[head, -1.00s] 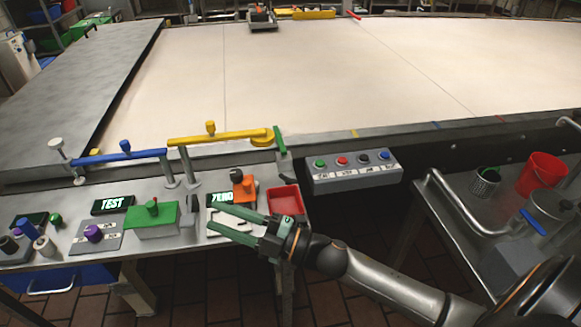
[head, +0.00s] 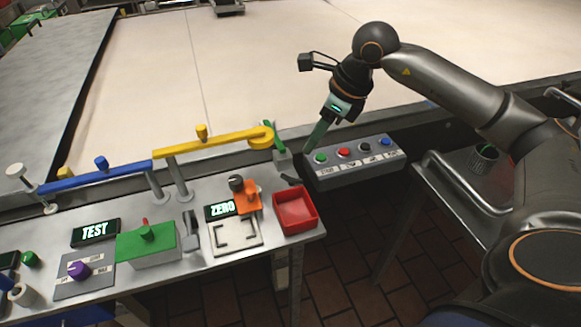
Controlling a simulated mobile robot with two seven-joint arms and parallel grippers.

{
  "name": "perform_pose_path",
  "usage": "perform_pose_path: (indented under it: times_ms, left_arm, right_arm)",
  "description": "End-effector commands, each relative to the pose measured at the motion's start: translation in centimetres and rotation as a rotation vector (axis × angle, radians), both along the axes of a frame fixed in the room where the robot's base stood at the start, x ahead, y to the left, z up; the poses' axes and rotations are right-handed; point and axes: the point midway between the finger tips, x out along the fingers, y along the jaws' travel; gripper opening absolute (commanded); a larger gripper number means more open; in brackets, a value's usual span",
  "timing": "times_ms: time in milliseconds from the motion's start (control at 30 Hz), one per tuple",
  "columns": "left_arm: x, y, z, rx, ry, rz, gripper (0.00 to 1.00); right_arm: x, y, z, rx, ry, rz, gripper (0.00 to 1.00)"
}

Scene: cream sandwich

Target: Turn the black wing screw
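A small dark, wing-like piece (head: 291,180) shows at the table's back right, beside the red tray; it looks like the black wing screw, but it is too small to be sure. A round black knob (head: 236,183) sits on top of an orange block (head: 248,198). My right gripper (head: 317,138) reaches down from the upper right, its green finger above and left of the button box, apart from both black pieces. Its fingers overlap in this view, so their opening is unclear. My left gripper is not in view.
The button box (head: 355,172) with coloured buttons is just below my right gripper. A red tray (head: 296,226), a green box (head: 148,244) and a purple knob (head: 78,270) are on the table. Yellow (head: 212,146) and blue (head: 95,177) bars run along its back.

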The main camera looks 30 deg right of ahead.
Motion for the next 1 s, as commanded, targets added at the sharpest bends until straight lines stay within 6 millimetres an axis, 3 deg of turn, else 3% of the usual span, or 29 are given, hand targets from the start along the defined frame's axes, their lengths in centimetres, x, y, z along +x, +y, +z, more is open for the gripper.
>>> perform_pose_path:
  times_ms: [500, 700, 1000]
  left_arm:
    - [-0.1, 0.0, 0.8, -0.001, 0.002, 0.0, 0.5]
    - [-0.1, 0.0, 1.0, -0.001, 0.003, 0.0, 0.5]
    - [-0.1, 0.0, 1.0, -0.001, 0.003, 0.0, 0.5]
  right_arm:
    - [2.8, 2.4, -8.9, 0.006, 0.006, 0.004, 0.4]
    - [3.5, 2.8, -10.7, 0.007, 0.004, 0.003, 0.4]
    - [3.6, 2.9, -11.2, 0.006, 0.002, 0.004, 0.4]
